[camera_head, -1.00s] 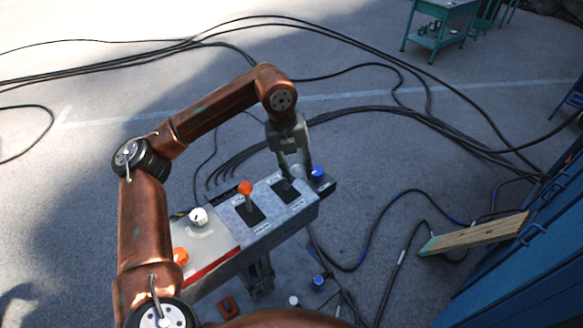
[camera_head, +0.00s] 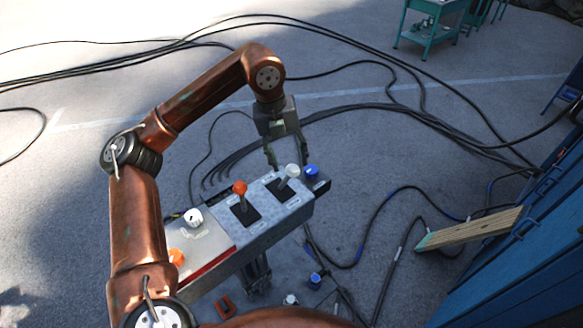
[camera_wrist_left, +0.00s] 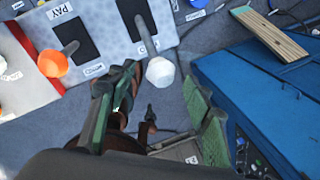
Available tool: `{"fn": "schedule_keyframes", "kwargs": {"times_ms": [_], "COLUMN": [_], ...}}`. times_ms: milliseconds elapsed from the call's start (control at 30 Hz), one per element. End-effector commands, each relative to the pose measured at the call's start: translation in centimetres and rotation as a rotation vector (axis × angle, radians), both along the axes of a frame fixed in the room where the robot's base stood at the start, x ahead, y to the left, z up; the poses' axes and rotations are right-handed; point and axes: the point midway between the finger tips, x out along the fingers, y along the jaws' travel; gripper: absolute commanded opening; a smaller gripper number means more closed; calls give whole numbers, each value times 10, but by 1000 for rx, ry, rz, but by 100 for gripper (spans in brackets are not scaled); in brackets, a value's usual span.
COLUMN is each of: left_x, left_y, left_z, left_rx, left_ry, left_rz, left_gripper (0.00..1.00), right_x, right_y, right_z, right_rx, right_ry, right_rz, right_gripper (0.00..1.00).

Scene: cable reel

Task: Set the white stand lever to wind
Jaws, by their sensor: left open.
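The white stand lever (camera_head: 292,170) rises from a black slot plate on the grey control console (camera_head: 262,225). In the head view its knob leans to the right of its slot; which marked setting it is at I cannot tell. My left gripper (camera_head: 287,158) is open, just above and behind the lever. In the left wrist view the white knob (camera_wrist_left: 160,71) shows between the spread fingers (camera_wrist_left: 158,88), near their tips; contact is not visible. Labels near the lever are too small or partly hidden to read. My right gripper is out of view.
A white knob (camera_head: 195,217) and a blue knob (camera_head: 311,171) are also on the console. Cables (camera_head: 410,110) cross the ground; a wooden plank (camera_head: 470,229) leans at right.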

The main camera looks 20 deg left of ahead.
Motion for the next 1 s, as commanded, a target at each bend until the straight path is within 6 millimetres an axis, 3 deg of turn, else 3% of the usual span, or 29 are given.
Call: {"fn": "schedule_keyframes", "kwargs": {"times_ms": [200, 400, 1000], "left_x": [-4, -6, -7], "left_y": [7, 11, 12], "left_z": [44, 66, 70], "left_rx": [-2, -3, -1], "left_ry": [-2, -2, 0], "left_rz": [0, -1, -1], "left_gripper": [47, 47, 47], "right_x": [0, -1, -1], "right_y": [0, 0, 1], "right_z": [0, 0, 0], "right_rx": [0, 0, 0], "right_ry": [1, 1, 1], "right_rz": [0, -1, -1], "right_gripper": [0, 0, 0]}}
